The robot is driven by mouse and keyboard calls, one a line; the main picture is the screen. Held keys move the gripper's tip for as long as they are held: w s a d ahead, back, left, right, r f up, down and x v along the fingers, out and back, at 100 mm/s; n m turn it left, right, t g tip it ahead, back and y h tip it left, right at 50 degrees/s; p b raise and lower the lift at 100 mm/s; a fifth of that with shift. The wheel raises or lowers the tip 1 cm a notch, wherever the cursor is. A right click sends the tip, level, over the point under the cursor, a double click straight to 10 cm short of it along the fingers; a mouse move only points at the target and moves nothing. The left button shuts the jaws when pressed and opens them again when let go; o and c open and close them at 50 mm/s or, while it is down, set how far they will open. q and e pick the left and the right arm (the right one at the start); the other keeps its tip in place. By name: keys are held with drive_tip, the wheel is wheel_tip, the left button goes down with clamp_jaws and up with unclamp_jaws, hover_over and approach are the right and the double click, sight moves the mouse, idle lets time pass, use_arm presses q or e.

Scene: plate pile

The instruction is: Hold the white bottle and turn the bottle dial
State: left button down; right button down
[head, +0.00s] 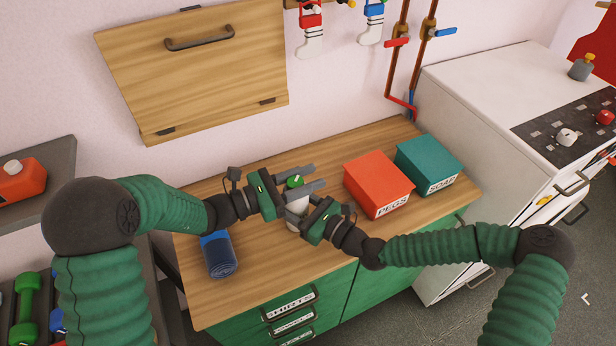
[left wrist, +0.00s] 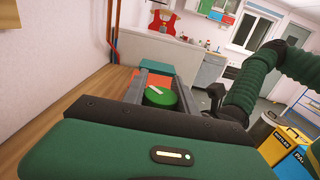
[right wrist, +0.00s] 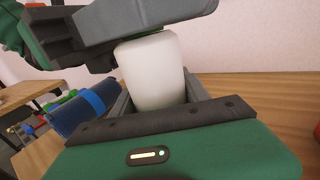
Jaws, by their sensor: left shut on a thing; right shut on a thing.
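The white bottle (head: 297,205) stands upright on the wooden counter, with a green dial (head: 294,181) on top. My left gripper (head: 303,178) is shut on the green dial; in the left wrist view the dial (left wrist: 160,97), with a pale pointer mark, sits between its fingers. My right gripper (head: 303,207) is lower and shut on the white bottle's body, which shows between its fingers in the right wrist view (right wrist: 150,72).
The wooden counter (head: 262,275) holds a red PEGS box (head: 377,183) and a teal SOAP box (head: 428,164) to the right of the bottle. A rolled blue cloth (head: 219,255) lies to the left. A white stove (head: 480,85) stands at right; a wooden panel (head: 200,80) is on the wall.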

use_arm(q)
drive_tip(key=shift+w+t, duration=0.1)
drive_tip(key=shift+t, duration=0.2)
drive_tip(key=shift+w+a+r+n+t+y, duration=0.1)
drive_tip(key=shift+w+n+t+y, duration=0.05)
drive_tip(key=shift+n+t+y, duration=0.45)
drive_tip(key=shift+w+a+n+t+y, duration=0.1)
drive_tip(key=shift+n+t+y, duration=0.3)
drive_tip(key=shift+n+t, duration=0.4)
drive_tip(key=shift+w+a+n+t+y, duration=0.1)
drive_tip(key=shift+w+n+t+y, duration=0.05)
drive_tip(key=shift+n+t+y, duration=0.65)
drive_tip(key=shift+w+a+n+t+y, duration=0.15)
drive_tip(key=shift+n+t+y, duration=0.45)
drive_tip(key=shift+t+y, duration=0.3)
drive_tip(key=shift+t, duration=0.3)
drive_tip(key=c, duration=1)
unclamp_jaws()
drive_tip(key=shift+o, duration=0.2)
drive_tip(key=v, duration=0.7)
drive_tip(key=shift+s, duration=0.2)
drive_tip(key=shift+a, duration=0.1)
